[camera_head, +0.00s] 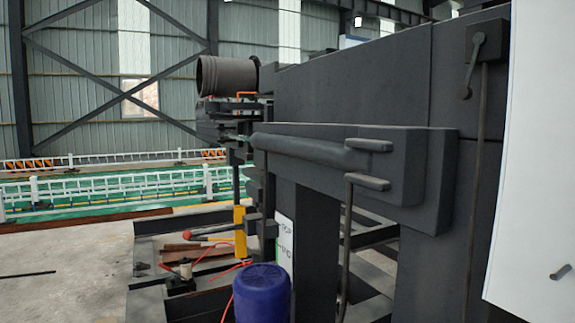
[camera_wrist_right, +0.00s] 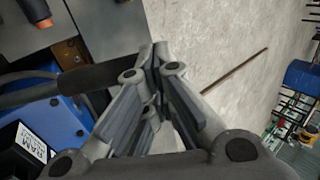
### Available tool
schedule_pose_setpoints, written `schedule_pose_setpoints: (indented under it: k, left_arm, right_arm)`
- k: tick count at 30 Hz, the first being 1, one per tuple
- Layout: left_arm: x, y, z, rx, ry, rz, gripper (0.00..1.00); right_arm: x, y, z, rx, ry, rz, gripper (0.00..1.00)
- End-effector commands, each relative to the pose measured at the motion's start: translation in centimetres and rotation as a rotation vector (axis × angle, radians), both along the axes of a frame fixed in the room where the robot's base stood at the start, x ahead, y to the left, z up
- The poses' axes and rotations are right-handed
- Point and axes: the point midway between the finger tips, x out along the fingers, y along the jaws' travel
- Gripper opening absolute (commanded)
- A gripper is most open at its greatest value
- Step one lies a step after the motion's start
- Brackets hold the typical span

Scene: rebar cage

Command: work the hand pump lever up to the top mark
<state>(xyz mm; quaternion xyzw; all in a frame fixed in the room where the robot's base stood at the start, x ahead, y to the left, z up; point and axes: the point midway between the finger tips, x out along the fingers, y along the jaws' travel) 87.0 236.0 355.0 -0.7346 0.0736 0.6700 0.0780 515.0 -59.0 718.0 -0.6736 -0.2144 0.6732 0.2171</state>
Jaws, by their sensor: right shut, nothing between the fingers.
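My right gripper (camera_wrist_right: 157,58) shows in the right wrist view, shut and empty. A dark lever-like bar with a thick black grip (camera_wrist_right: 100,77) comes in from the left and ends beside its fingers; I cannot tell whether they touch. A blue body (camera_wrist_right: 60,120) lies under the bar. In the head view, a thin lever with a red end (camera_head: 188,235) points left, roughly level, near a yellow upright block (camera_head: 240,231). A white label (camera_head: 285,240) with printed marks stands to its right; its lettering is too small to read surely. My left gripper is not in view.
A blue drum-like object (camera_head: 262,294) stands at the bottom of the head view. A large dark machine (camera_head: 350,75) fills the right side. White railings (camera_head: 110,187) run along the back left. Open concrete floor (camera_head: 60,265) lies at left.

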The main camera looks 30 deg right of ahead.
Motion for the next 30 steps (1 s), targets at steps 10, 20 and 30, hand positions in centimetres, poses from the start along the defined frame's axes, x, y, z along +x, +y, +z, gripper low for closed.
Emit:
schedule_pose_setpoints:
  k: [10, 20, 30]
  left_arm:
    - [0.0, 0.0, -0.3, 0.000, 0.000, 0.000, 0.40]
    - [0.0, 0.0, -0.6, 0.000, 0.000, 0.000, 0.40]
    - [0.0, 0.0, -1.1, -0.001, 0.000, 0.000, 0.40]
  right_arm:
    - [0.0, 0.1, -0.5, -0.002, 0.001, 0.000, 0.00]
    - [0.0, 0.6, -1.3, -0.003, 0.001, 0.000, 0.00]
    - [-0.1, 0.9, -2.1, -0.003, 0.003, 0.000, 0.00]
